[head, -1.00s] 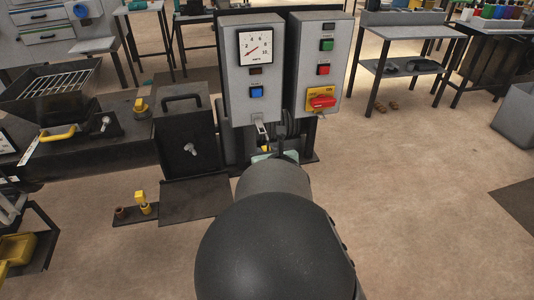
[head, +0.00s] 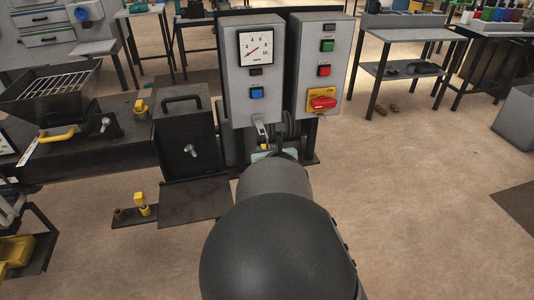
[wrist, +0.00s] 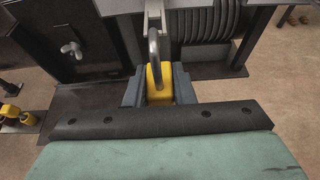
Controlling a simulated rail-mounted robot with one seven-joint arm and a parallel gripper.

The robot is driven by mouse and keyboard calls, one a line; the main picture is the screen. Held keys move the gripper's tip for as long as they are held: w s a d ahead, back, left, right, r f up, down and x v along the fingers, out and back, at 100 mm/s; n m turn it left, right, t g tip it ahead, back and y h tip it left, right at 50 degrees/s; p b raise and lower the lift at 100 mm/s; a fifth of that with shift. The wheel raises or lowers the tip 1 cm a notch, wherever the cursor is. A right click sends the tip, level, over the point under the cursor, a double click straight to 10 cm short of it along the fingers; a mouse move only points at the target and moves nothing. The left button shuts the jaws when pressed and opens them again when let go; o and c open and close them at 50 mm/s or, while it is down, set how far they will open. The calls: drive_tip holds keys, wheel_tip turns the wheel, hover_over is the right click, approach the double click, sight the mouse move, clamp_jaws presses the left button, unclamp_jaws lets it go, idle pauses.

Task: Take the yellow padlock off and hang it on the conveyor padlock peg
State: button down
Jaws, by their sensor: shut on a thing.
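The yellow padlock (wrist: 159,84) is between the two fingers of my gripper (wrist: 159,88) in the wrist view, and the gripper is shut on its body. Its grey shackle (wrist: 153,48) stands up toward a light metal hasp (wrist: 153,14). The shackle top overlaps the hasp's lower end; I cannot tell whether it still passes through. In the head view the hasp (head: 260,127) hangs below the left grey control box, and my arm hides most of the gripper. A yellow upright fitting (head: 142,204) stands on a low dark plate at lower left; I cannot tell whether it is the conveyor peg.
The left control box (head: 252,75) has a gauge and blue button; the right one (head: 318,75) has a red rotary switch. A ribbed grey hose or coil (wrist: 215,20) is close right of the hasp. A dark machine housing (head: 188,135) is to the left. Open floor (head: 430,190) lies right.

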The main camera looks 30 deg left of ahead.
drive_tip(key=shift+w+a, duration=0.6)
drive_tip(key=shift+b, duration=1)
idle(0.4)
drive_tip(key=shift+w+a, duration=0.1)
drive_tip(key=shift+a, duration=0.05)
drive_tip(key=shift+w+a, duration=0.4)
drive_tip(key=shift+a, duration=0.05)
drive_tip(key=shift+f+b, duration=0.2)
drive_tip(key=shift+b, duration=0.1)
drive_tip(key=shift+f+b, duration=0.35)
drive_tip(key=shift+b, duration=0.15)
drive_tip(key=shift+f+b, duration=0.2)
drive_tip(key=shift+b, duration=0.45)
